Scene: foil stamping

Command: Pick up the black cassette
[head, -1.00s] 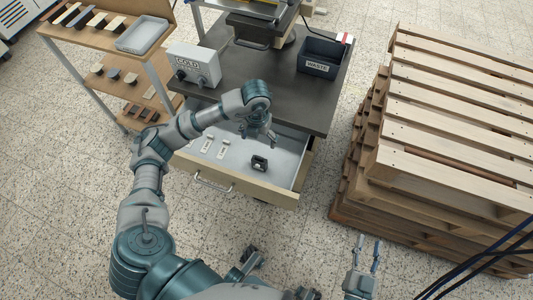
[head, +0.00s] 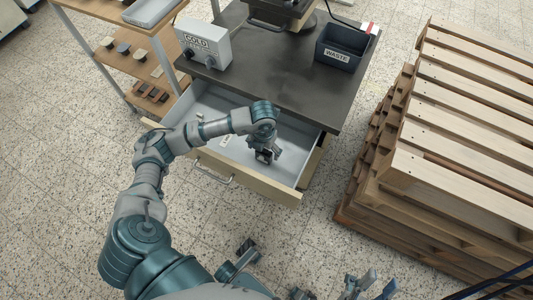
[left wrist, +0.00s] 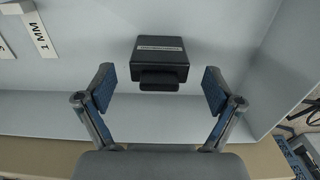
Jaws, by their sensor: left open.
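The black cassette (left wrist: 160,58) lies in the open drawer, close to its front wall, with a pale label strip on its top. My left gripper (left wrist: 158,80) is open, with a finger to either side of the cassette's near end and clear gaps between. In the head view my left gripper (head: 265,156) reaches down into the drawer and largely covers the cassette. My right gripper (head: 378,283) is at the bottom edge, over the floor, with its fingers apart and empty.
The drawer (head: 287,190) also holds white labelled blocks (left wrist: 38,32) left of the cassette. Above it is the dark worktop (head: 270,80) with a grey "COLD" box (head: 203,46) and a "WASTE" bin (head: 341,47). Wooden pallets (head: 440,150) stand at right, a shelf rack (head: 135,60) at left.

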